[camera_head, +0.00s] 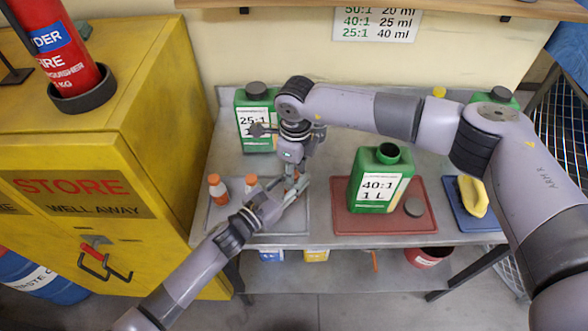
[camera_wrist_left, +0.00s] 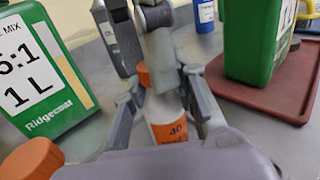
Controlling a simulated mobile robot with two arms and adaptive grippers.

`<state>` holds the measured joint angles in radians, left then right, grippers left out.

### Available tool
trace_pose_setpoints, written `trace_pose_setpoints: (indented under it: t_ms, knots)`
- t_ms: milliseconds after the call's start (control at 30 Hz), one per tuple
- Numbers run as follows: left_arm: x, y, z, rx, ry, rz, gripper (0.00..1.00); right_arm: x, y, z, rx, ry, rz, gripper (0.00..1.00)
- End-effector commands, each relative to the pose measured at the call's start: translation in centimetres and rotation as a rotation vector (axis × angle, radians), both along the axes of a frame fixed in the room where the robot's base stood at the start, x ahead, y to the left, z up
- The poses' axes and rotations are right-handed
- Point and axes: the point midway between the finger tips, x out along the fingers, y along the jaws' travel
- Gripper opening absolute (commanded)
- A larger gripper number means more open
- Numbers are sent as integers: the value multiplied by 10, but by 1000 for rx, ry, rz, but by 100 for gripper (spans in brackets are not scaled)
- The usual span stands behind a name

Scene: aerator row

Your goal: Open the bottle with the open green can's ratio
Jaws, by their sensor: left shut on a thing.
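The open green can (camera_head: 380,180), labelled 40:1, stands upright on the red tray; it shows partly in the left wrist view (camera_wrist_left: 258,40). Its cap (camera_head: 413,207) lies in front. My left gripper (camera_head: 291,190) is shut on a white bottle (camera_wrist_left: 170,118) with an orange cap (camera_wrist_left: 143,74) and an orange label showing 40. My right gripper (camera_head: 290,165) points down over that bottle; its fingers look apart around the cap, one partly covering it. Two more orange-capped bottles, the left one (camera_head: 217,188) and the right one (camera_head: 251,183), stand on the grey tray.
A sign (camera_head: 375,24) lists 40:1 as 25 ml. A closed 25:1 can (camera_head: 256,120) stands behind the grey tray (camera_head: 225,222). A blue tray (camera_head: 465,215) with a yellow item (camera_head: 473,196) is right. A yellow cabinet (camera_head: 150,130) borders the bench on the left.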

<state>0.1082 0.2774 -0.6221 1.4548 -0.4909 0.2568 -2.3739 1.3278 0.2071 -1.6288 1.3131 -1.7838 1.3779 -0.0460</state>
Motion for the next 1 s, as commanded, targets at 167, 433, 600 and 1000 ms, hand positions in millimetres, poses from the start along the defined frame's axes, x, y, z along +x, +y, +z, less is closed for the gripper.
trace_pose_setpoints:
  t_ms: [167, 433, 600, 1000]
  knots:
    - [0, 3, -7, 12, 9, 6, 0, 0, 0, 0, 0, 0, 0, 40]
    - [-1, 3, -7, 13, 10, 6, 0, 0, 0, 0, 0, 0, 0, 43]
    - [-1, 3, -7, 13, 10, 6, 0, 0, 0, 6, 0, -1, 0, 43]
    - [-1, 3, -8, 13, 11, 6, 0, -2, -2, 45, -1, 0, 0, 43]
